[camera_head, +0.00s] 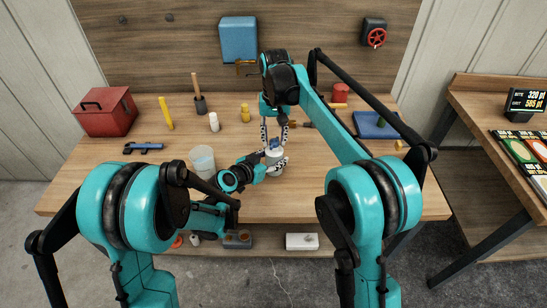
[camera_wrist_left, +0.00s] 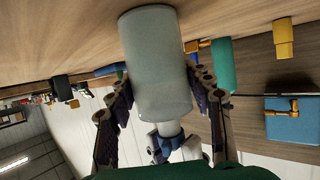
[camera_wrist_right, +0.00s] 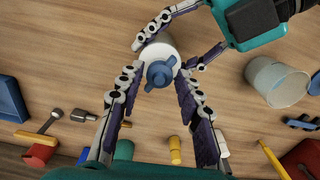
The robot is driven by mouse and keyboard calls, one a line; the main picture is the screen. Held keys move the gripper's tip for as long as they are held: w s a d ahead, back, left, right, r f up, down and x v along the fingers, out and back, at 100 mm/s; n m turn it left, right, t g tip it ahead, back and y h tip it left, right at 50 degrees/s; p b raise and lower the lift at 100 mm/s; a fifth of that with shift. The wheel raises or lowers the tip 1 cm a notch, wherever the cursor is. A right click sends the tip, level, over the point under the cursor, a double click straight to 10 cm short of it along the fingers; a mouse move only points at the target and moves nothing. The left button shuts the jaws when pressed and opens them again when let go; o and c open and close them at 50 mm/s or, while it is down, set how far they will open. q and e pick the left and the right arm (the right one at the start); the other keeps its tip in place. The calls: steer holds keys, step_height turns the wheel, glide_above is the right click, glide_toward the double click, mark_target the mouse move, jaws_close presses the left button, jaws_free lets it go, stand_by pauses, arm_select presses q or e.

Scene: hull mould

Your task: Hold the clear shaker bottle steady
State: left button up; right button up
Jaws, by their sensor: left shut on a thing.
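The clear shaker bottle (camera_head: 275,163) stands on the bench, whitish and translucent, with a blue winged cap (camera_head: 276,143). My left gripper (camera_head: 275,157) comes in from the side, with one finger on each side of the bottle, shut on it. The left wrist view shows the bottle (camera_wrist_left: 158,70) large between the fingers. My right gripper (camera_wrist_right: 160,72) points down from above, its fingers apart on either side of the blue cap (camera_wrist_right: 161,73). A gap shows between the fingers and the cap in the right wrist view.
A clear cup (camera_head: 202,160) stands left of the bottle. A yellow weight-like piece (camera_head: 245,113), a white cylinder (camera_head: 214,122) and a tool in a dark holder (camera_head: 200,104) stand behind. A red toolbox (camera_head: 106,112) is far left and a blue tray (camera_head: 375,125) right.

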steer(key=shift+r, duration=0.1)
steer(key=shift+r, duration=2.95)
arm_select(q)
steer(key=o, duration=1)
steer(key=shift+r, duration=0.1)
steer(key=shift+r+p, duration=0.55)
steer(key=shift+r, duration=0.15)
arm_select(e)
steer(key=shift+r, duration=0.5)
